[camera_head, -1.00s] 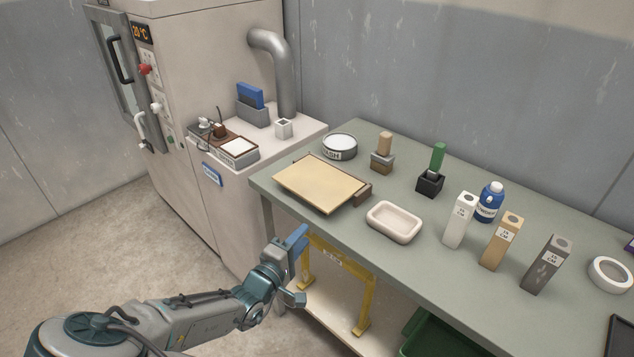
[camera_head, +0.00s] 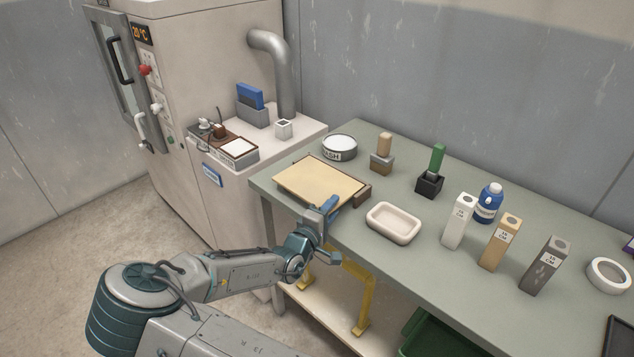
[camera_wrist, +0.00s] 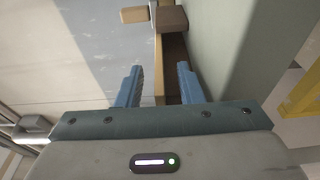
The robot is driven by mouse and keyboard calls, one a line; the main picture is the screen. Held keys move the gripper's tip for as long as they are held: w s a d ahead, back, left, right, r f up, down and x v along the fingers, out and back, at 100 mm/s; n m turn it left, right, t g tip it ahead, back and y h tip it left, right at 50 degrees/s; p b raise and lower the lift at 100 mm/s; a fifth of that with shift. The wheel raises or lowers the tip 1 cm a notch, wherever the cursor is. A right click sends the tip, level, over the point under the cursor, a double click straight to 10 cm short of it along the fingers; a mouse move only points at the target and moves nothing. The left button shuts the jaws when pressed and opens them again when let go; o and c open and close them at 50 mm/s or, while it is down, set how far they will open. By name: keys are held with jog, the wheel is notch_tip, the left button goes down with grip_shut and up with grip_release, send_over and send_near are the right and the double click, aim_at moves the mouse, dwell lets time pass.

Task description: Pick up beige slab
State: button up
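In the wrist view my gripper (camera_wrist: 160,68) is open, with a gap between the two blue fingers. A thin tan edge, which looks like the slab (camera_wrist: 159,70), shows in that gap beside a dark brown strip. I cannot tell whether the fingers touch it.
A brown block (camera_head: 363,195) sits at the slab's right end. A cream tray (camera_head: 393,223) stands to its right, and a round white tin (camera_head: 340,147) behind. Several upright blocks and a blue bottle (camera_head: 488,203) stand further right. A yellow frame (camera_head: 360,290) is below the table.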

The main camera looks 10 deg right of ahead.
grip_shut()
jog(key=shift+r, duration=0.1)
